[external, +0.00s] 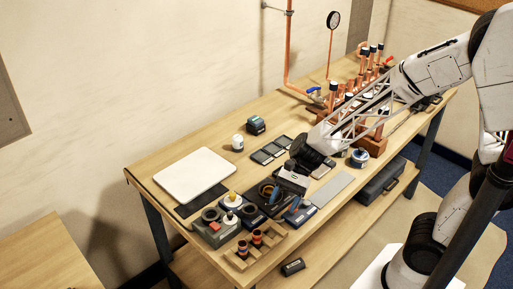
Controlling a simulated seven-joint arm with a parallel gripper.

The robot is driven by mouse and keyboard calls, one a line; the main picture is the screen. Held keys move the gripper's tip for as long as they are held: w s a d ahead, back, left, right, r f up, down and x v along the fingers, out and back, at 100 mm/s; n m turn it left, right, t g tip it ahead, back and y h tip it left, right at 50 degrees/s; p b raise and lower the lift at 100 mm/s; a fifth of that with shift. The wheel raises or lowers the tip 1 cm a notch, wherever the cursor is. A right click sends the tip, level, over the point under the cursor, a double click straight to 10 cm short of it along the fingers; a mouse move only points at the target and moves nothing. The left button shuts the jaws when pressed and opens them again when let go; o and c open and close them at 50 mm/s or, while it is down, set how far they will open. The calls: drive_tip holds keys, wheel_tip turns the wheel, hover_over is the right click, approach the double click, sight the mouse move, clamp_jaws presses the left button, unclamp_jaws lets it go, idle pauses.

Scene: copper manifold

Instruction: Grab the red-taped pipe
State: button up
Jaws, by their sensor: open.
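Two short dark-topped pieces with reddish bands, perhaps taped pipes, stand in a small wooden rack (270,251) at the table's front edge; one is the right-hand banded piece (257,238), the other the left-hand banded piece (242,249). Red tape cannot be made out for certain. Several upright copper pipes with dark or white tops stand in a wooden block (371,147) at the back right, partly hidden by my arm. My gripper (285,201) points down over the table's front middle, open and empty, behind and right of the small rack.
A white board (195,175) lies at the left. A grey box with a red button (216,230) and a black tray (262,191) crowd the front near the rack. A white jar (238,142) stands farther back. The table's back left is mostly clear.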

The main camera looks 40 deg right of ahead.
sight(257, 231)
drive_tip(key=a+m, duration=0.1)
drive_tip(key=w+a+f+y, duration=0.1)
drive_tip(key=a+f+m, duration=0.1)
drive_tip(key=shift+w+a+m+y, duration=0.15)
drive_tip(key=shift+w+m+y, duration=0.15)
drive_tip(key=shift+w+y, duration=0.1)
drive_tip(key=shift+x, duration=1.3)
drive_tip(key=shift+f, duration=0.1)
drive_tip(key=shift+x, duration=2.55)
drive_tip(key=c, duration=1)
